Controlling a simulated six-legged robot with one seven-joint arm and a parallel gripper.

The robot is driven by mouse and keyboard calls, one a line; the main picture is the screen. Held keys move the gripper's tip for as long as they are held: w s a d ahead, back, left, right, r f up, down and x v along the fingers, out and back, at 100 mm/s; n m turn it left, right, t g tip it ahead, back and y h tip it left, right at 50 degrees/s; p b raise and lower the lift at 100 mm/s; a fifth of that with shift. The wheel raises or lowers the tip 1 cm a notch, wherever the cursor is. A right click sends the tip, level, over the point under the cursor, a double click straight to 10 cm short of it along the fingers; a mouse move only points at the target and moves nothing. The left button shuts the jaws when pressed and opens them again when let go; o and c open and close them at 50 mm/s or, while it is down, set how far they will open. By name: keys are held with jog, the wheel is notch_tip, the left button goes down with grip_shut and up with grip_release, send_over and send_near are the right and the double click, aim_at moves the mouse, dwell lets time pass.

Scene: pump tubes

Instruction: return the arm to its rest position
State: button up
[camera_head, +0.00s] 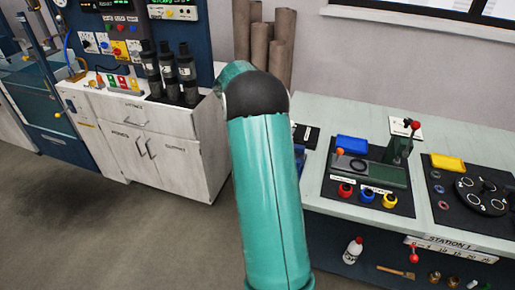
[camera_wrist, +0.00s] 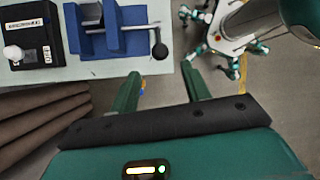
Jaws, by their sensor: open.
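My arm (camera_head: 265,190) stands up through the middle of the head view, with a teal link and a dark rounded joint at the top. My gripper is hidden in the head view. In the wrist view my gripper (camera_wrist: 160,72) shows two green fingers, spread apart with nothing between them. Grey floor and the edge of a pale bench top show past the fingers. The left finger is near the bench edge in the picture; I cannot tell the height between them.
The Station 1 bench (camera_head: 335,120) is to the right of my arm. Brown rolls (camera_head: 265,45) stand behind it. A white cabinet (camera_head: 150,150) with black bottles (camera_head: 170,72) is left. A blue vise (camera_wrist: 115,28) shows in the wrist view. Floor at left is clear.

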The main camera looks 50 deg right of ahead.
dwell(0.5)
jog(key=s+a+r+m+t+h, duration=0.1)
jog(key=a+r+t, duration=0.2)
jog(key=a+r, duration=0.6)
jog(key=s+a+r+m+t, duration=0.15)
jog(key=a+r, duration=0.35)
jog(key=a, duration=0.8)
jog(key=s+a+r+m+t+y, duration=0.1)
jog(key=s+a+m+t, duration=0.3)
jog(key=s+a, duration=0.8)
jog(key=a+t+y, duration=0.1)
jog(key=a+t, duration=0.1)
jog(key=a, duration=0.2)
jog(key=shift+s+a, duration=0.2)
jog(key=shift+s, duration=0.2)
